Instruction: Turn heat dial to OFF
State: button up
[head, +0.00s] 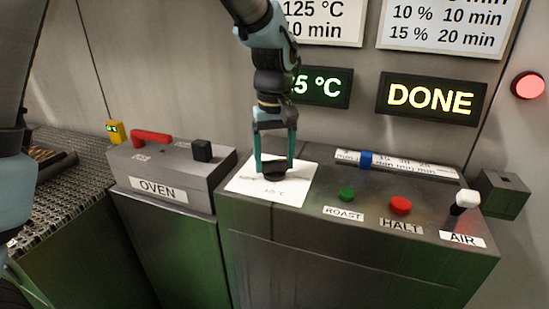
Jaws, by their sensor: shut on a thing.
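The heat dial (275,173) is a dark round knob on a white plate (298,190) on top of the grey-green console. The plate bears faint lettering, too small to read fully, with "°C" near its front. My gripper (274,165) comes down from above, with its teal fingers on both sides of the dial, shut on it. The fingers and palm hide part of the dial and the plate behind it, so I cannot tell where the dial points.
A green ROAST button (347,194), a red HALT button (401,205) and a white-topped AIR lever (466,200) stand to the right. A blue slider (366,159) sits behind them. The OVEN box (165,165) with a red handle (151,138) is left. A sign (430,98) reads DONE.

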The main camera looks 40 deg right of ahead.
aim_at(274, 161)
jog(key=n+p, duration=0.1)
jog(key=n, duration=0.4)
jog(key=shift+r+n, duration=0.1)
jog(key=shift+n, duration=0.2)
jog(key=n+p, duration=0.2)
jog(key=n, duration=0.3)
jog(key=shift+n, duration=0.3)
jog(key=o, duration=1.3)
notch_tip(274, 161, up, 11)
jog(key=b, duration=0.2)
jog(key=shift+f, duration=0.2)
